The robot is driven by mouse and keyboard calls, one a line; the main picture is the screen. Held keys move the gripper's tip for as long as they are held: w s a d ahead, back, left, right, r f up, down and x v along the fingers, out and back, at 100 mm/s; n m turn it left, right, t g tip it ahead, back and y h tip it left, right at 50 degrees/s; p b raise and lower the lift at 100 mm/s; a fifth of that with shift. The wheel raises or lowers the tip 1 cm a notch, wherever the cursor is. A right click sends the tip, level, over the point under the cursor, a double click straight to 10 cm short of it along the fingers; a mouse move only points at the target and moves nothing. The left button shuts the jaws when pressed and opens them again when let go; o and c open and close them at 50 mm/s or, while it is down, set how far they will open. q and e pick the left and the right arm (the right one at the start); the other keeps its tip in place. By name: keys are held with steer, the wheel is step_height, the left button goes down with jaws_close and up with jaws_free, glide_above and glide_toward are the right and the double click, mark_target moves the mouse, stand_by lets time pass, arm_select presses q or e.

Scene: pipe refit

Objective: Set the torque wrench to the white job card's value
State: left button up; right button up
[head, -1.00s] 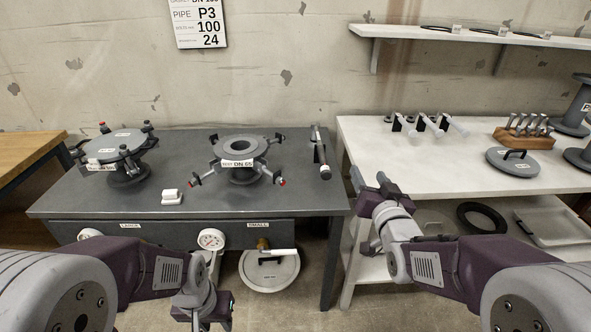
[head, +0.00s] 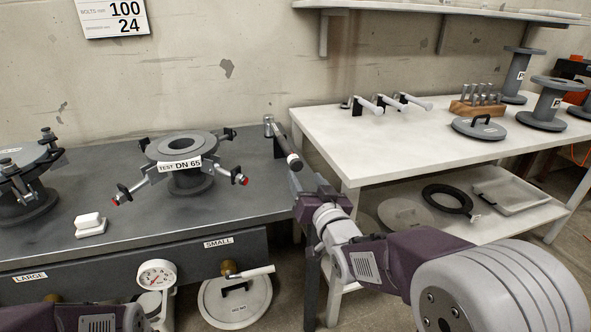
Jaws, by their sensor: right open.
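The white job card (head: 113,16) hangs on the wall at the top left, its top cut off. It shows 100 on a bolts line and 24 below, whose small label is too blurred to read. The torque wrench (head: 281,139) lies at the dark bench's right end, its silver head toward the wall and its dark handle with a pale band toward me. Its setting cannot be read. My right gripper (head: 307,180) is open beside the handle's near end; contact cannot be told. My left forearm shows at the lower left edge, its gripper outside the view.
A flange stand marked DN 65 (head: 186,150) and a small white block (head: 90,224) stand on the dark bench (head: 130,222). A gauge (head: 157,274) hangs at its front. The white table (head: 390,140) at right holds white-handled tools, a bolt block and spools.

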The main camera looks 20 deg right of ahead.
mark_target(297, 166)
steer(key=w+b, duration=0.2)
steer(key=w, duration=0.6)
steer(key=shift+w+a, duration=0.15)
steer(key=shift+w, duration=0.1)
jaws_close()
